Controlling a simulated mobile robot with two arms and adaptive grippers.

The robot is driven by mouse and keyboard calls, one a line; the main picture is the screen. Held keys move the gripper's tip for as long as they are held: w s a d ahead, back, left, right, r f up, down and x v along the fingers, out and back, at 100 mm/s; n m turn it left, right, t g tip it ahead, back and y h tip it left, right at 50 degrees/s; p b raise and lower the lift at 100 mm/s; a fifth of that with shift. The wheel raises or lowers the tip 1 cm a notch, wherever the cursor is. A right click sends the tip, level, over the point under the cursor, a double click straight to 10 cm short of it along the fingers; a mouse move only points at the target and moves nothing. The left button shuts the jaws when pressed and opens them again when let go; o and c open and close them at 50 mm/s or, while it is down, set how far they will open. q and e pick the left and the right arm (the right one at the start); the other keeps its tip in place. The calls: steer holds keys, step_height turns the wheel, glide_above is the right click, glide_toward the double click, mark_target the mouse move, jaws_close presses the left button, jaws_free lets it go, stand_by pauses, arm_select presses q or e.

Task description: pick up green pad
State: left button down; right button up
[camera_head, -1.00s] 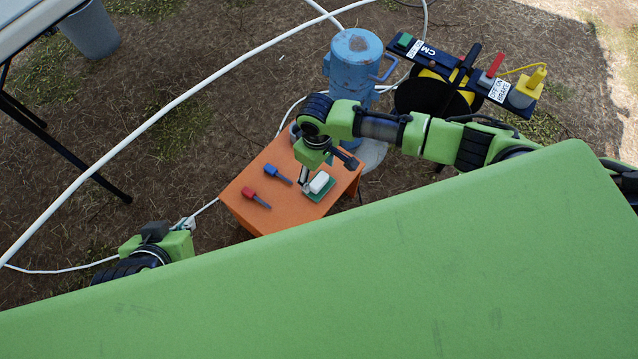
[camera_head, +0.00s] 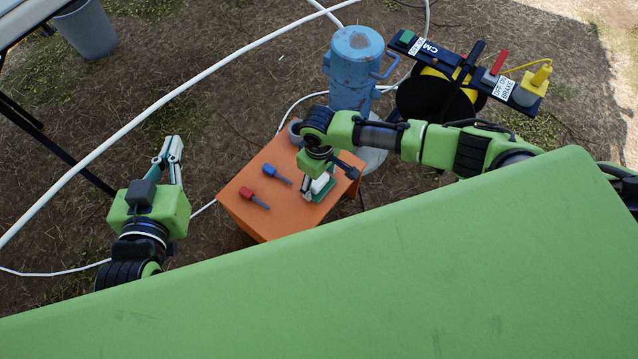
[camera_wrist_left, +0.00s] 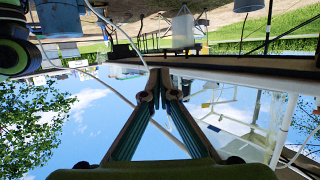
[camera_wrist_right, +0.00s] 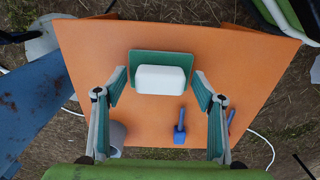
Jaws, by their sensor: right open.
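The green pad (camera_wrist_right: 160,56) is a flat dark green rectangle with a white block (camera_wrist_right: 160,80) on it, on the orange table. The pad (camera_head: 326,193) is partly hidden by my right gripper in the head view. My right gripper (camera_wrist_right: 159,88) is open, its fingertips to the left and right of the pad and block. I cannot tell how high above the table they are. In the head view, my right gripper (camera_head: 312,188) is over the table's right part. My left gripper (camera_head: 172,150) is raised left of the table. Its fingers (camera_wrist_left: 160,72) meet, with nothing between them.
The orange table (camera_head: 262,215) also holds a blue-handled tool (camera_head: 275,174), a red-handled tool (camera_head: 252,197) and a grey cylindrical object (camera_wrist_right: 117,135). A blue well pipe (camera_head: 354,80) stands behind it. A cable reel (camera_head: 437,95) with a control bar is at the right. A white hose crosses the ground.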

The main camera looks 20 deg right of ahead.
steer(key=c, duration=1.1)
steer(key=shift+r, duration=0.2)
